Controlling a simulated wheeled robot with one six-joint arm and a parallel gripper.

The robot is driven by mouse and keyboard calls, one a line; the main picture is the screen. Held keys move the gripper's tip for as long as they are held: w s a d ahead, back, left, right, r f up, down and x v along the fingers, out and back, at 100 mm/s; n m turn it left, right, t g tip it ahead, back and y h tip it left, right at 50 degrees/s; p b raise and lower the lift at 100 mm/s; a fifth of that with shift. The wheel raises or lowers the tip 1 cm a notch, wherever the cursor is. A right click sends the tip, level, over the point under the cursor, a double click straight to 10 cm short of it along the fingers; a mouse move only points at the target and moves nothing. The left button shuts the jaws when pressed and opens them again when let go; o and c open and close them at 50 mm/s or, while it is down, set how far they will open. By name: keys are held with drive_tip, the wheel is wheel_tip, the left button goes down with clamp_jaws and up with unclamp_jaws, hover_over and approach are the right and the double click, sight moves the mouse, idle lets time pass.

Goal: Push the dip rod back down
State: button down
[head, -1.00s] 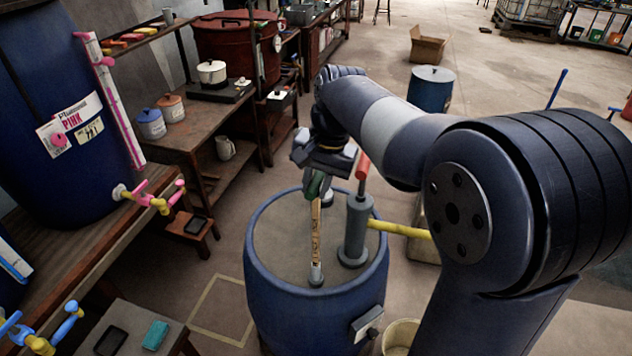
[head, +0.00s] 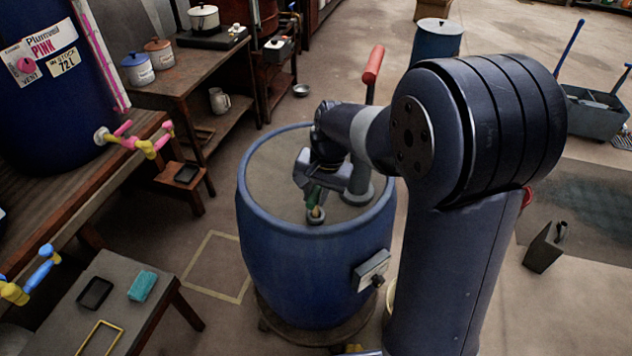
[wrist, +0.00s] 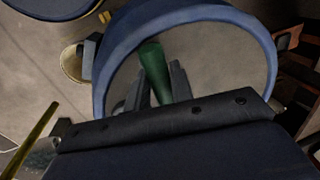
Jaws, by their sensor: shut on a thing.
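The dip rod's green handle (head: 313,203) shows just above the grey collar (head: 316,216) on the lid of the blue drum (head: 300,262). The marked pale shaft is not visible; my arm covers part of the area. My gripper (head: 314,192) is low over the lid, shut on the green handle. In the wrist view the green handle (wrist: 153,68) sticks out between the two dark fingers of my gripper (wrist: 155,84), over the drum's lid inside the blue rim (wrist: 185,14).
A hand pump with a red handle (head: 373,64) stands on the drum behind my wrist. A grey box (head: 372,268) is on the drum's side. A low table (head: 130,318) with a teal sponge (head: 142,286) stands at left.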

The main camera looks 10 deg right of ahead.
drive_tip(key=shift+f+b, duration=0.65)
drive_tip(key=shift+f, duration=1.15)
drive_tip(key=c, duration=1.3)
unclamp_jaws()
drive_tip(key=r, duration=0.3)
drive_tip(key=d+r, duration=0.1)
drive_tip(key=r, duration=0.3)
drive_tip(key=d+r+p, duration=0.1)
drive_tip(key=r, duration=0.2)
drive_tip(key=shift+s+r, duration=0.3)
drive_tip(key=shift+s, duration=0.05)
